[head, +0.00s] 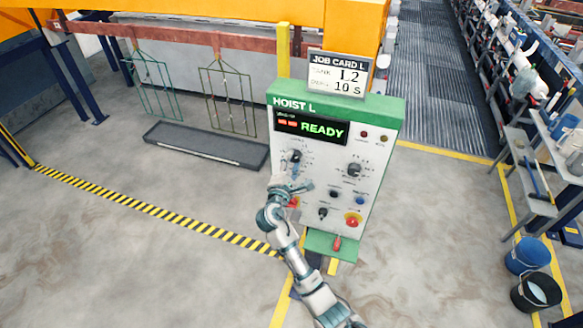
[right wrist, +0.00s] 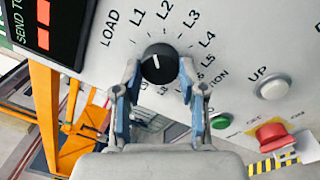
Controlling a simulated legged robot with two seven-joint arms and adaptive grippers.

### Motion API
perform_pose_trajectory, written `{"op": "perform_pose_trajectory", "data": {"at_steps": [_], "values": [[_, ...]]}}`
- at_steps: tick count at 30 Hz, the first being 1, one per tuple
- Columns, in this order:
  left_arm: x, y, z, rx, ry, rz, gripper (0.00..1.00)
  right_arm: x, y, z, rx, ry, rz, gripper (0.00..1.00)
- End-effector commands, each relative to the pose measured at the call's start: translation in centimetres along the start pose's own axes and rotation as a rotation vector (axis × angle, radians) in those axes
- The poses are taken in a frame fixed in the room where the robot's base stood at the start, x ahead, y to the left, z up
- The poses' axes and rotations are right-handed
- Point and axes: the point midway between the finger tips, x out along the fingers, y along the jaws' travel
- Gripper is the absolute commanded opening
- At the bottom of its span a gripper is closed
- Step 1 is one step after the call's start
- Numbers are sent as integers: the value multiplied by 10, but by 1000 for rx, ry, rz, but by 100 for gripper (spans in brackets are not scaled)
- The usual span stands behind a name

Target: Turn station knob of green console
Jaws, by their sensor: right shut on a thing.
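The green console (head: 387,112), headed HOIST L, has a white panel and a display (head: 312,127) reading READY. Its black station knob (head: 295,156) is at the upper left of the panel. In the right wrist view the station knob (right wrist: 160,62) has a dial marked LOAD, L1, L2, L3, L4, L5. Its white mark points up, slightly left, around L1 to L2; the exact setting is hard to tell. My right gripper (right wrist: 160,82) is shut on the knob, one finger on each side. The right gripper also shows in the head view (head: 291,172). My left gripper is out of view.
A job card (head: 338,75) on top reads L2 and 10 S. The panel also has a second knob (head: 354,170), an UP button (right wrist: 272,88) and a red emergency button (head: 353,219). Wire racks (head: 228,97) hang at back left. Two buckets (head: 527,256) stand at right.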

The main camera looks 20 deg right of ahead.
Motion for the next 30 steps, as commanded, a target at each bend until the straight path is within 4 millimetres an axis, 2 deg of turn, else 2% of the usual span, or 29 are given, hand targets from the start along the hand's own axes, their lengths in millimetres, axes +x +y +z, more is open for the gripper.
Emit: {"op": "perform_pose_trajectory", "data": {"at_steps": [3, 12, 30], "values": [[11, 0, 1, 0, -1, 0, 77, 1, 0, 1, 83, -9, 7, 6], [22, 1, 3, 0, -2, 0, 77, 1, 2, 2, 214, -17, 9, 6], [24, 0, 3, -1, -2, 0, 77, 1, 2, 2, 250, -19, 7, 6]]}}
